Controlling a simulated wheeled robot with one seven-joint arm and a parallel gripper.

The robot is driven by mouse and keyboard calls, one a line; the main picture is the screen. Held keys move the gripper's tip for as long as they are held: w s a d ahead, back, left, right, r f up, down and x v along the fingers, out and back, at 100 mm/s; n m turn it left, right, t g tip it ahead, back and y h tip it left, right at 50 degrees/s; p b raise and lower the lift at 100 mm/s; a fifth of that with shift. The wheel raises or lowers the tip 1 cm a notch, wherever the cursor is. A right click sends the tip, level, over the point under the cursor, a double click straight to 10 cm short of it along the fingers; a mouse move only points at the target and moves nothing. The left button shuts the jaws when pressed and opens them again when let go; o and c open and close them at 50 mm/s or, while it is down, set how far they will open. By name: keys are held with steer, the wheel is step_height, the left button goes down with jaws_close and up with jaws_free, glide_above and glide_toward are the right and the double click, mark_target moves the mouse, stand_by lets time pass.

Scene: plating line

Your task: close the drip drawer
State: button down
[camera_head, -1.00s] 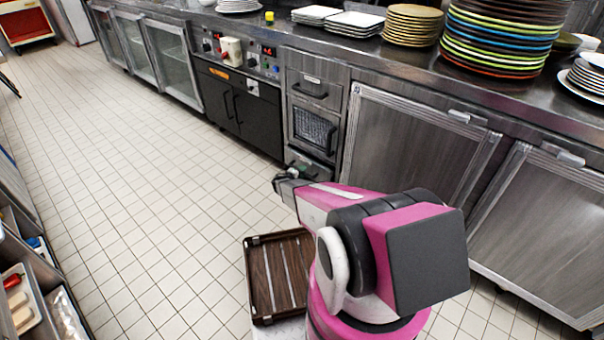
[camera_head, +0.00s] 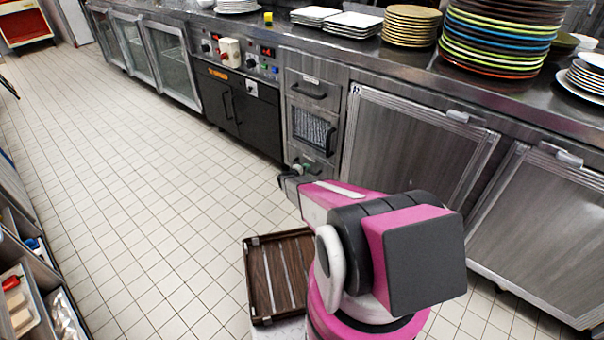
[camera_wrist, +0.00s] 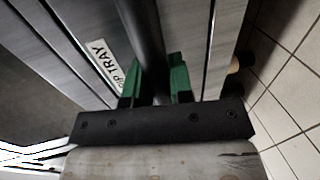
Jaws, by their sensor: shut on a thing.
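The drip drawer is the lowest front in the narrow steel column, largely hidden behind my arm in the head view. A dark bar handle (camera_wrist: 142,35) runs down between the green fingers of my gripper (camera_wrist: 157,78). My gripper is shut on this handle. In the head view my gripper (camera_head: 301,169) is at the foot of the column. How far the drawer stands out is hard to tell.
Above are a mesh-fronted drawer (camera_head: 312,130) and a plain drawer (camera_head: 312,90). A black double-door cabinet (camera_head: 240,113) is left, a steel door (camera_head: 410,140) right. A brown slatted tray (camera_head: 268,280) is beside my body. The tiled floor (camera_head: 150,190) at left is clear.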

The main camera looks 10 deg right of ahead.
steer(key=shift+w+d, duration=0.2)
steer(key=c, duration=1)
jaws_free()
steer(key=v, duration=1)
steer(key=shift+s+a, duration=0.2)
steer(key=shift+a, duration=0.1)
steer(key=shift+r, duration=0.1)
